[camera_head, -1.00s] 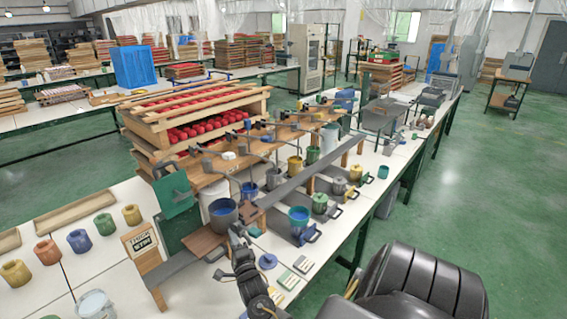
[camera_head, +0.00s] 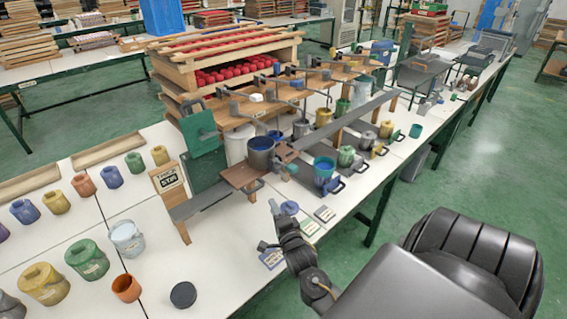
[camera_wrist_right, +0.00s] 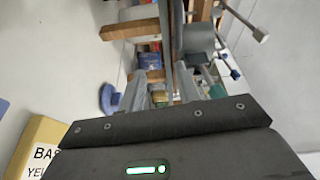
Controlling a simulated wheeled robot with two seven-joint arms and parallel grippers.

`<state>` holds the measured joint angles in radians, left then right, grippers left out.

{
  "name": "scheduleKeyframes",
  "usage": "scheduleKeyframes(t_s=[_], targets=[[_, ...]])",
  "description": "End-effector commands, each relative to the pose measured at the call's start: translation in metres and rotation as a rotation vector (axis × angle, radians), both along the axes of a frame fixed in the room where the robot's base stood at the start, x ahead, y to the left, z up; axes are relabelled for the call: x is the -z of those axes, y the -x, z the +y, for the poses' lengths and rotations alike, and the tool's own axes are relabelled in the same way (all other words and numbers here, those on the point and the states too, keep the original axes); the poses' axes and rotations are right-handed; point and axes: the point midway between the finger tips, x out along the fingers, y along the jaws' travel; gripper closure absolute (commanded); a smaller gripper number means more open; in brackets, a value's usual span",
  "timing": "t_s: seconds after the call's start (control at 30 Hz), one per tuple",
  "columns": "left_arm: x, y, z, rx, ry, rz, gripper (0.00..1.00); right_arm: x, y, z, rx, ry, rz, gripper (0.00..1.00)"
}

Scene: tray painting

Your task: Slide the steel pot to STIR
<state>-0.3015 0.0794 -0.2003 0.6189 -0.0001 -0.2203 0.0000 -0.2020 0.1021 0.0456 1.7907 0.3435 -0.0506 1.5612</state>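A steel-grey pot with dark blue contents (camera_head: 261,158) stands upright by the long grey rail, beside a brown board (camera_head: 242,176). A sign reading STIR (camera_head: 168,178) is on a wooden block to its left, at the rail's near end. My right gripper (camera_head: 274,208) is in front of the pot, toward the table's front edge and apart from it. In the right wrist view the two fingers (camera_wrist_right: 162,92) are spread with a gap and nothing held between them. A grey pot-like shape (camera_wrist_right: 198,38) shows beyond them; I cannot tell which pot it is. My left gripper is out of view.
A blue pot (camera_head: 324,172) and a green pot (camera_head: 346,156) stand right of the gripper. A green upright plate (camera_head: 200,133) stands behind the sign. Bare white table lies left of the gripper.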

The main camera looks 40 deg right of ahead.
Motion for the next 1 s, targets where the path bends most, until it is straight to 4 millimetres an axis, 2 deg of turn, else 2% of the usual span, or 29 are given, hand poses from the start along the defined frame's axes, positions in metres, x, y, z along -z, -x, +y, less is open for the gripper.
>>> scheduleKeyframes(t_s=[0.2,0.4,0.7,1.0], targets=[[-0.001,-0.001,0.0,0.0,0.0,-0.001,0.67,0.024,0.023,0.034,-0.114,0.18,0.307,0.67],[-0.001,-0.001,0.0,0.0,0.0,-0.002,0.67,0.04,0.05,0.063,-0.248,0.345,0.537,0.67],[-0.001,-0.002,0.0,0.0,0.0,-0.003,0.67,0.058,0.099,0.1,-0.489,0.595,0.812,0.67],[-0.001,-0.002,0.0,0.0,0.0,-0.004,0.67,0.072,0.151,0.127,-0.753,0.831,1.014,0.67]])
